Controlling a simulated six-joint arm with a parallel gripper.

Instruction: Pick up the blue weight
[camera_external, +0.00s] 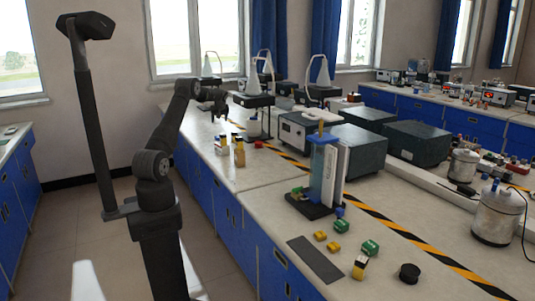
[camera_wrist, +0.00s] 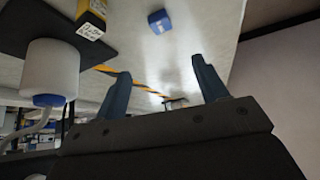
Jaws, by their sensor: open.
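In the wrist view a small blue block (camera_wrist: 159,21), which looks like the blue weight, lies on the pale bench top near the top edge. My gripper (camera_wrist: 161,66) is open and empty. Its two dark fingers stand wide apart, and the blue block shows beyond the fingertips, apart from them, roughly between their lines. In the outside view my gripper (camera_external: 218,108) is above the far part of the bench (camera_external: 235,178). I cannot clearly pick out the same blue block there. A small blue piece (camera_external: 340,211) lies by the upright apparatus, nearer the camera.
In the outside view yellow pieces (camera_external: 239,152), a dark instrument box (camera_external: 357,150) and a metal vessel (camera_external: 498,215) stand on the bench.

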